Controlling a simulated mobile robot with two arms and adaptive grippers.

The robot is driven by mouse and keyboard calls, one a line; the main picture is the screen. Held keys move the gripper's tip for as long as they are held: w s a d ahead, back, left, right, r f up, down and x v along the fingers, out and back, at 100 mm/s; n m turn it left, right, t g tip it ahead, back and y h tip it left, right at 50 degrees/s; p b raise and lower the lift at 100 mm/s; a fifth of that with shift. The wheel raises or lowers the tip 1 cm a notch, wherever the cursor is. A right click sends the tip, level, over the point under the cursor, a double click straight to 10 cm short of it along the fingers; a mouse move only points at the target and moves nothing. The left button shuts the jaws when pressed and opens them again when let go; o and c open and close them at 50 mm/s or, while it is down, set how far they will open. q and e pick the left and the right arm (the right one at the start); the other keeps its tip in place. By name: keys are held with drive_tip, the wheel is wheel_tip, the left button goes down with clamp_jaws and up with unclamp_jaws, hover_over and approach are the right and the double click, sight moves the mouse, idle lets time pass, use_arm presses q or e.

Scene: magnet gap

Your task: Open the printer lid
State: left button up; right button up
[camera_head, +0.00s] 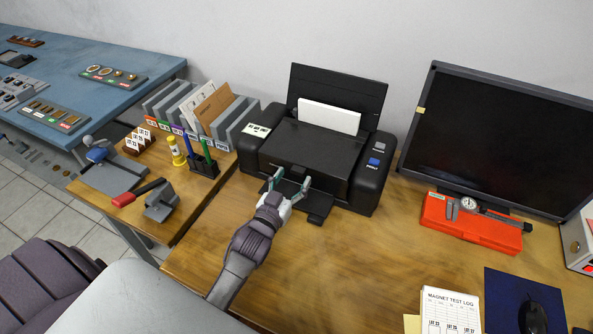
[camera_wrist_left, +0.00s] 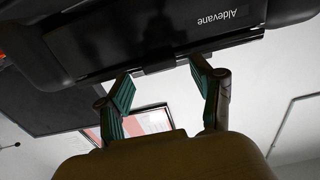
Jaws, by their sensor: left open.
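The black printer (camera_head: 368,185) stands on the wooden desk against the wall. Its dark lid (camera_head: 308,150) lies flat and looks closed. My left gripper (camera_head: 288,180) is at the printer's front, just before the lid's front edge, with its green-padded fingers apart. In the left wrist view, the open fingertips (camera_wrist_left: 160,82) are close to the dark printer edge (camera_wrist_left: 160,62), where a small tab sits between them. Nothing is gripped. I cannot tell whether a fingertip touches the lid. My right gripper is not in view.
White paper (camera_head: 328,117) stands in the printer's raised rear support (camera_head: 345,88). A pen holder (camera_head: 203,165) and file rack (camera_head: 205,115) are to the left. A monitor (camera_head: 500,135) and red case (camera_head: 468,225) are to the right. Desk space (camera_head: 370,260) in front is clear.

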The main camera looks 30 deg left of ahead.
use_arm(q)
drive_tip(key=shift+w, duration=1.35)
drive_tip(key=shift+r, duration=0.1)
clamp_jaws()
